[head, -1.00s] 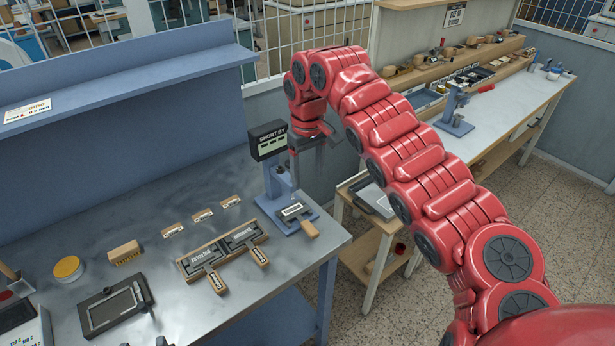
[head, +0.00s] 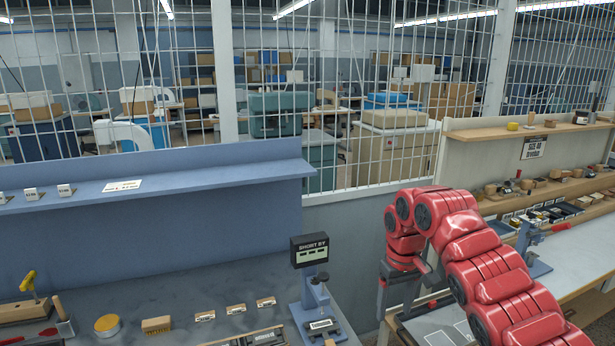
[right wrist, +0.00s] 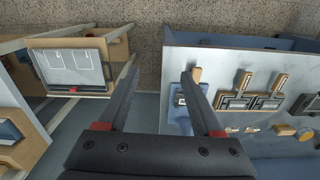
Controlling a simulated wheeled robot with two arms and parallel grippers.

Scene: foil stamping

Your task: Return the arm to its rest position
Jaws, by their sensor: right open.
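My right arm (head: 489,268) is red and jointed. It reaches in from the lower right of the head view and bends down at the wrist. My right gripper (head: 405,290) hangs from it, to the right of the small blue press with the "SHORT BY" display (head: 310,249). In the right wrist view the two dark fingers of the gripper (right wrist: 161,80) are spread apart with nothing between them. The gap between the two benches lies beyond them. My left gripper does not show.
A side stand with a grey tray (right wrist: 70,67) is close to my gripper. A second bench (head: 575,256) stands at the right; wire mesh is behind.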

